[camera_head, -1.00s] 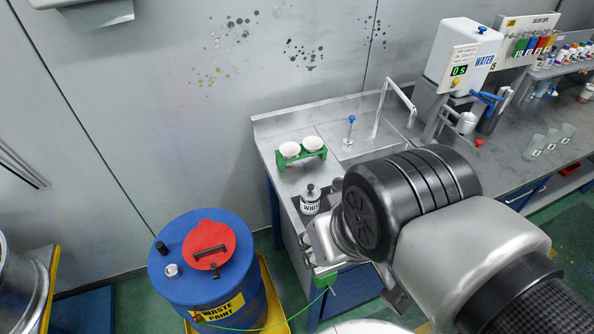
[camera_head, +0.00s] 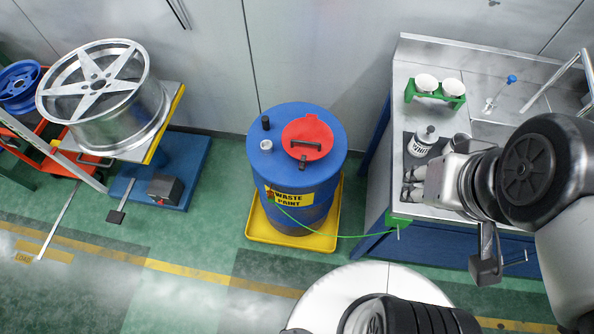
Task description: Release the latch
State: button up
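No part is plainly marked as a latch. A blue drum (camera_head: 296,180) labelled "Waste paint" stands upright in the middle. Its red lid (camera_head: 317,130) lies flat on top, with a black handle, and a small dark catch (camera_head: 303,162) sits at the lid's front edge. The lid looks shut. My gripper (camera_head: 411,183) is to the right of the drum, over the left end of the steel counter (camera_head: 410,75), well apart from the lid. Its two fingers point left and appear spread, with nothing seen between them; the view of them is small.
A silver wheel (camera_head: 105,90) is at left. Floor between is free.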

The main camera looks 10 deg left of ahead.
aim_at(302, 168)
jog(key=k+j+z, duration=0.15)
jog(key=j, duration=0.2)
jog(key=k+j+z, duration=0.15)
jog(key=j, duration=0.2)
jog(key=k+j+z, duration=0.15)
jog(key=k+j, duration=0.05)
jog(key=j, duration=0.1)
